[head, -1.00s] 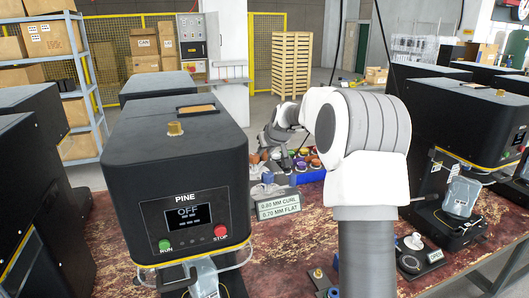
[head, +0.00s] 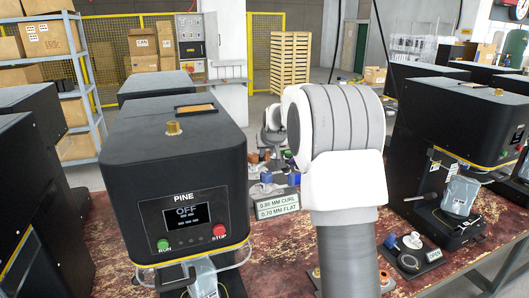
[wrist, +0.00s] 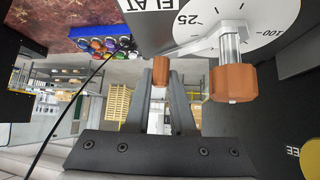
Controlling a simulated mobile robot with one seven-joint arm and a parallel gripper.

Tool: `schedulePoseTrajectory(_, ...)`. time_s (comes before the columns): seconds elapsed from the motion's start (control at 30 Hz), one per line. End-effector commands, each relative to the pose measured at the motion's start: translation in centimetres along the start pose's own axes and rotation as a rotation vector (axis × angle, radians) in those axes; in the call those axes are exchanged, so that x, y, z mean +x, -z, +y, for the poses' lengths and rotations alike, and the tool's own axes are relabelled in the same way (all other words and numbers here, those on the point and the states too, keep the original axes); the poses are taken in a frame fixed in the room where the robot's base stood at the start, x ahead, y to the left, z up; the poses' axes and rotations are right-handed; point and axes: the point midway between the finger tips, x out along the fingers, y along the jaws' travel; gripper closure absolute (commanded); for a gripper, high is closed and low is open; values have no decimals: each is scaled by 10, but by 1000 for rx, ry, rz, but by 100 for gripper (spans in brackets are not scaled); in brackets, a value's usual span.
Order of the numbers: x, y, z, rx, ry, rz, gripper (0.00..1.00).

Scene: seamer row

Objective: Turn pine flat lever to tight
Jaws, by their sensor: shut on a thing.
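The pine machine (head: 178,185), black with a PINE label and an OFF screen, stands left of centre in the head view. In the wrist view, a white dial (wrist: 205,18) beside the word FLAT carries a grey lever (wrist: 200,45) with a metal post and an orange-brown knob (wrist: 233,83). My gripper (wrist: 162,80) points up the picture, its fingers left of that knob. It is shut on a second, smaller-looking orange-brown knob (wrist: 160,70); what this joins is unclear. The head view hides my gripper behind my arm.
A sign (head: 278,205) reading 0.80 MM CURL and 0.70 MM FLAT stands on the worn red bench (head: 285,250). Another black machine (head: 455,125) stands at the right. The wrist view shows a blue bin (wrist: 100,32) of coloured pieces and a thin dark cable.

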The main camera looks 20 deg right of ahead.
Motion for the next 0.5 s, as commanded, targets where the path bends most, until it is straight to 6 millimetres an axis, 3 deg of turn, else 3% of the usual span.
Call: schedulePoseTrajectory(0.5,-3,-4,4,54,-52,0,100)
